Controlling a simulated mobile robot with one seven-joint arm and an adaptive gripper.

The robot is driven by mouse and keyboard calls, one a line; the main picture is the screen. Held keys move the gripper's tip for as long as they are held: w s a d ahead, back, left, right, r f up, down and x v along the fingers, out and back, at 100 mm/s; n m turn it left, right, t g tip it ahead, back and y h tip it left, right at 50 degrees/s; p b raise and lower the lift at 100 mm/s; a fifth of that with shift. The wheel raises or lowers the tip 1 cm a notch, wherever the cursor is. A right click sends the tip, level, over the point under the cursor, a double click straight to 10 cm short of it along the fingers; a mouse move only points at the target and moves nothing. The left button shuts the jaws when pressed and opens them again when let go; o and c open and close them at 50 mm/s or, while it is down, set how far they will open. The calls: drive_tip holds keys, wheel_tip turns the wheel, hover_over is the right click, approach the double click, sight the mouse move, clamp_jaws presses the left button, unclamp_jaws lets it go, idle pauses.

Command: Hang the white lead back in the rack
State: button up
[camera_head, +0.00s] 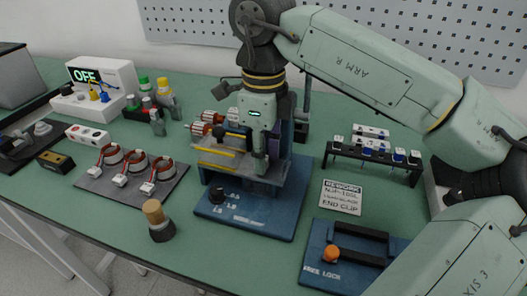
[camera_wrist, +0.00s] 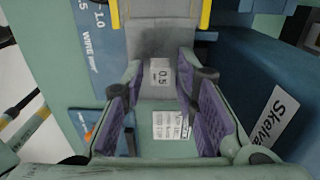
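The dark rack (camera_head: 350,157) stands at the right of the green bench. Several small white and blue pieces sit along its top; I cannot tell which of them is the white lead. My gripper (camera_head: 259,165) points down over the blue fixture (camera_head: 228,216), left of the rack. In the wrist view my gripper (camera_wrist: 162,118) is open, its two purple-padded fingers wide apart. A grey part of the fixture with a white "0.5" label (camera_wrist: 160,74) shows between them, and a white printed label (camera_wrist: 168,125) below. I see no lead held.
A white meter reading OFF (camera_head: 115,76) stands back left, with bottles (camera_head: 166,98) beside it. A dark mat (camera_head: 104,184) holds several coils. A wooden-topped tool (camera_head: 156,212) stands at the front. A sign (camera_head: 342,197) and blue lock plate (camera_head: 319,262) lie right.

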drive_tip(key=shift+o, duration=0.7)
wheel_tip(320, 180, up, 12)
drive_tip(key=shift+s+f, duration=0.1)
idle(0.3)
